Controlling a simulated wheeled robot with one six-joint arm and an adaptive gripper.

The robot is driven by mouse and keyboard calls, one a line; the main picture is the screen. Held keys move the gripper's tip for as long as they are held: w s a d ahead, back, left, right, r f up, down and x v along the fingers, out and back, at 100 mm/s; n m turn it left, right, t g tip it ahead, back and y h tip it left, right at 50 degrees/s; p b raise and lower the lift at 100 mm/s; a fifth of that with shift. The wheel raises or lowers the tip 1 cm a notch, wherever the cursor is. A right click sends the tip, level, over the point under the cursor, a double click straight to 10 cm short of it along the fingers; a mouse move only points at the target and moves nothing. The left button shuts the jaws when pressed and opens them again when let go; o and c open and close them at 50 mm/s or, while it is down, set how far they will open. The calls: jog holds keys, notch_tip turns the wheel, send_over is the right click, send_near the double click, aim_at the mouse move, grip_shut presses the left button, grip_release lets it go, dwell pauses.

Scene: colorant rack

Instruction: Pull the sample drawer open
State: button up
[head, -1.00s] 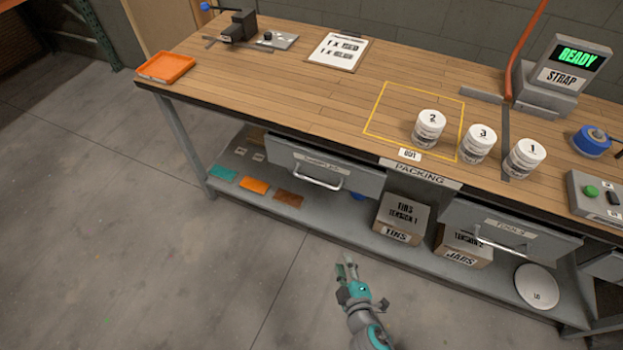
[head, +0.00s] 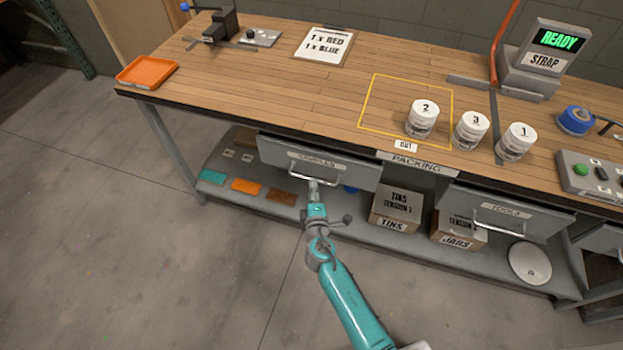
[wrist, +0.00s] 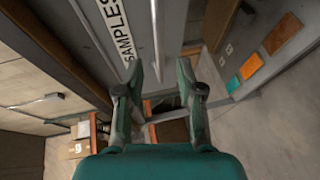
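The sample drawer (head: 352,174) is a grey front under the bench top, left of the PACKING sign, and it looks closed. Its SAMPLES label also shows in the wrist view (wrist: 118,32). A pale bar handle (head: 328,183) runs across its front. My gripper (head: 313,184) is at the handle's left part. I cannot tell whether either finger touches the bar.
The TOOLS drawer (head: 534,218) is to the right. The lower shelf holds a TINS box (head: 397,208), a JARS box (head: 459,231), a white round lid (head: 530,263) and coloured swatches (head: 246,186). White tubs and an orange tray (head: 147,71) stand on the bench. The floor in front is clear.

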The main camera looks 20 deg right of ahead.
aim_at(312, 179)
jog(key=x, duration=0.5)
jog(key=shift+w+d+f, duration=0.1)
jog(key=shift+w, duration=0.25)
grip_shut()
